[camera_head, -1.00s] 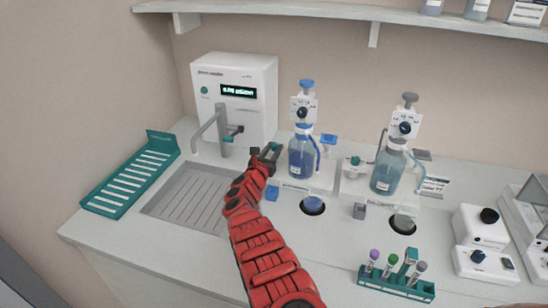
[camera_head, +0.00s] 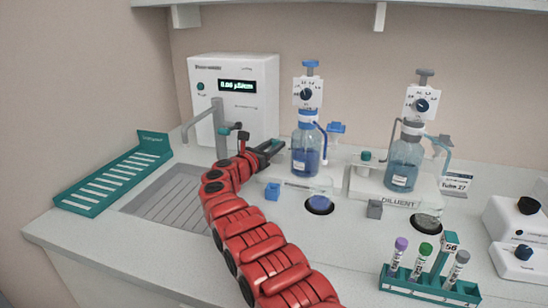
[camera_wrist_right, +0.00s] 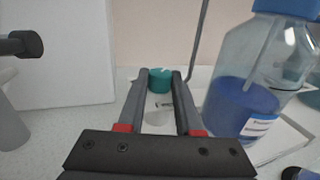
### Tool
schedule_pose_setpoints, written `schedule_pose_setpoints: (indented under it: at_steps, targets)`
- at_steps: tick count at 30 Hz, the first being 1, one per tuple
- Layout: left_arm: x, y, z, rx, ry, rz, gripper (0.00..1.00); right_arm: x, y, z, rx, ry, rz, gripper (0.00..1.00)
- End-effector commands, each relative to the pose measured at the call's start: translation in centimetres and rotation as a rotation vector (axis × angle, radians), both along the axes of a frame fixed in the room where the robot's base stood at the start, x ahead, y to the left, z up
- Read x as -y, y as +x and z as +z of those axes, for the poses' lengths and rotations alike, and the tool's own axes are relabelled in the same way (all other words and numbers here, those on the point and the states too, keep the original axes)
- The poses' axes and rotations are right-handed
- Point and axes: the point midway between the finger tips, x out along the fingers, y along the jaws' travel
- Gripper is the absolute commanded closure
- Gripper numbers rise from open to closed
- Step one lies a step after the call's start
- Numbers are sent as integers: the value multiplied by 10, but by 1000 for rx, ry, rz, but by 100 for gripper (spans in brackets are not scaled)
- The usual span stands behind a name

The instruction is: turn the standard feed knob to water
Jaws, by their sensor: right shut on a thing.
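The standard feed knob is a small teal cap; in the right wrist view the knob (camera_wrist_right: 160,81) sits between the tips of my right gripper (camera_wrist_right: 159,78). The fingers are shut on it. A pale mark shows on its top, but I cannot read its setting. In the head view my right gripper (camera_head: 268,148) is at the left of the blue bottle (camera_head: 305,153) and hides most of the knob. The blue bottle also shows close on the right in the right wrist view (camera_wrist_right: 243,105). My left gripper is not in view.
A white water unit (camera_head: 237,90) with a grey spout (camera_head: 205,122) stands behind left, over a drain grate (camera_head: 170,205). The diluent bottle (camera_head: 404,163) has its own teal knob (camera_head: 366,157). A tube rack (camera_head: 430,290) stands front right. A teal tray (camera_head: 112,180) is left.

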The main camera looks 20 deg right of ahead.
Motion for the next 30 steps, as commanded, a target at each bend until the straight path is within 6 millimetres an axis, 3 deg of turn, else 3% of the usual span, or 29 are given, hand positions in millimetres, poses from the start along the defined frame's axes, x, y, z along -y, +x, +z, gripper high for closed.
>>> schedule_pose_setpoints:
  at_steps: [15,16,18,26,30]
  targets:
    - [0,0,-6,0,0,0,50,-3,-1,-1,-6,-1,-1,100]
    - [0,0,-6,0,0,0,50,-3,-1,-1,-6,-1,-1,63]
    - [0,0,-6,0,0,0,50,-3,-1,-1,-5,0,-1,54]
    - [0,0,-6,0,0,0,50,-1,-1,-1,-4,-1,-4,54]
    - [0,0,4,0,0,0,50,-3,-2,3,-7,-2,-5,54]
